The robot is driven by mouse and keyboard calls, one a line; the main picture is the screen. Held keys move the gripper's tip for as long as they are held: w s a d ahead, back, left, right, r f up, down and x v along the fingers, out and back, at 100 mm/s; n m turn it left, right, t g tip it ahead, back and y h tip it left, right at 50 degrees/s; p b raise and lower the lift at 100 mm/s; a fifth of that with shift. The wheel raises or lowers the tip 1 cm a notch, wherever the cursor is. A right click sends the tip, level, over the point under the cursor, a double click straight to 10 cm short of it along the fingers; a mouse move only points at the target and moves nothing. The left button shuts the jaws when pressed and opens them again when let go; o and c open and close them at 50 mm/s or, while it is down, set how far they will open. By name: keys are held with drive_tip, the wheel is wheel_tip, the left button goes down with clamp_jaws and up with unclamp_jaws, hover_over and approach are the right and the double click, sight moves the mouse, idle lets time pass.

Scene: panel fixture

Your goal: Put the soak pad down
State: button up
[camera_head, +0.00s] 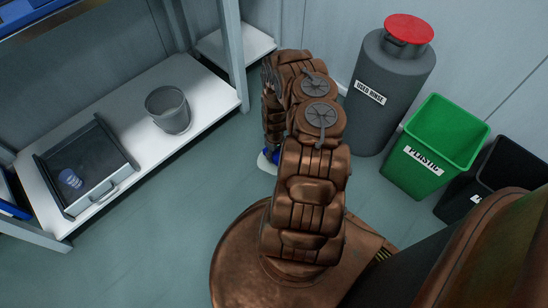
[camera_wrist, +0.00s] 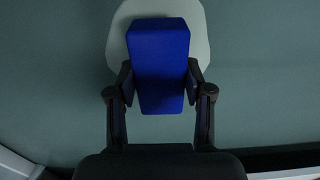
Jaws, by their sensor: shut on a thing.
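A blue block, seemingly the soak pad (camera_wrist: 160,62), is between the two fingers of my gripper (camera_wrist: 160,82) in the wrist view. The fingers are shut on its sides. A pale rounded patch (camera_wrist: 198,30) shows behind the block against the grey-green floor. I cannot tell whether the block touches it. In the head view my arm hides most of the gripper. Only a bit of blue and the edge of the pale patch (camera_head: 265,163) show beside the arm, low over the floor.
A white shelf (camera_head: 125,120) at left bears a grey bucket (camera_head: 168,112) and an open grey drawer tray (camera_head: 92,192) with a small blue item. A grey "USED RINSE" drum (camera_head: 385,95), a green "PLASTIC" bin (camera_head: 420,170) and a black bin (camera_head: 480,205) stand at right.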

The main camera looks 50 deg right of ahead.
sight(274, 156)
drive_tip(key=shift+w, duration=0.2)
drive_tip(key=shift+w+f+b, duration=0.1)
drive_tip(key=shift+f+b, duration=0.25)
drive_tip(key=shift+b, duration=0.05)
drive_tip(key=shift+f+b, duration=0.9)
drive_tip(key=shift+f, duration=0.5)
drive_tip(key=shift+f, duration=0.2)
drive_tip(key=o, duration=0.9)
drive_tip(key=shift+r, duration=0.1)
drive_tip(key=shift+o, duration=0.2)
